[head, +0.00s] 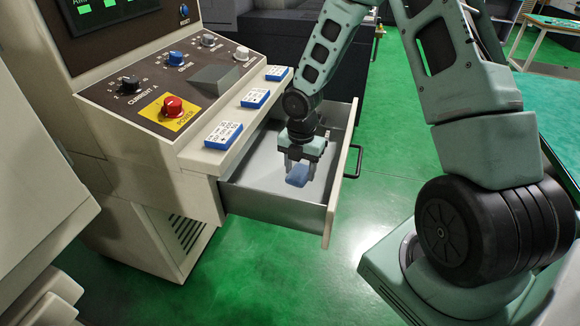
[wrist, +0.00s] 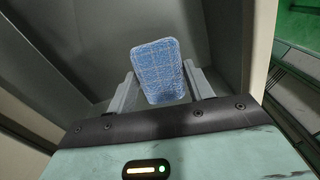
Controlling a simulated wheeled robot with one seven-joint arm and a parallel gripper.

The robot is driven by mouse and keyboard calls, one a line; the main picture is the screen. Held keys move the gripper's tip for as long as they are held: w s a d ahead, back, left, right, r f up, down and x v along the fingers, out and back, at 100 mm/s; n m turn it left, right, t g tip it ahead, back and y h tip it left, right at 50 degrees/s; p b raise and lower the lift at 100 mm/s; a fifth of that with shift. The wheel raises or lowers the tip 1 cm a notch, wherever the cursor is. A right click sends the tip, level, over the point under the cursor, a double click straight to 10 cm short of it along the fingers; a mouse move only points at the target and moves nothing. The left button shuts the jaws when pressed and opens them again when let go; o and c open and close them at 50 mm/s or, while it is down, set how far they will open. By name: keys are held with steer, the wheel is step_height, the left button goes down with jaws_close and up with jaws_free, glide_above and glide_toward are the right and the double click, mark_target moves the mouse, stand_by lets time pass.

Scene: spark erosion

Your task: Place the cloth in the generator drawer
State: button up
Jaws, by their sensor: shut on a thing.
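A blue folded cloth (head: 298,175) is between the fingers of my gripper (head: 299,162). In the wrist view the cloth (wrist: 159,72) shows its woven blue face, with a gripper finger (wrist: 199,82) on each side. The generator drawer (head: 275,208) is pulled open from the cream cabinet, with a grey metal inside and a black handle (head: 353,162) on its front. My gripper points down inside the drawer opening, holding the cloth. I cannot tell whether the cloth touches the drawer floor.
The control panel above the drawer has a red power knob (head: 172,106) and other knobs. Blue-and-white blocks (head: 223,134) lie on the ledge beside the drawer. The green floor (head: 290,270) in front is clear.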

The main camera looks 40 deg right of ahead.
steer(key=shift+d+f+n, duration=0.2)
steer(key=shift+f+n, duration=0.1)
steer(key=shift+n, duration=0.5)
step_height(320, 180, down, 10)
steer(key=shift+w+r+b, duration=0.1)
steer(key=shift+b, duration=0.3)
steer(key=o, duration=1)
steer(key=shift+o, duration=0.2)
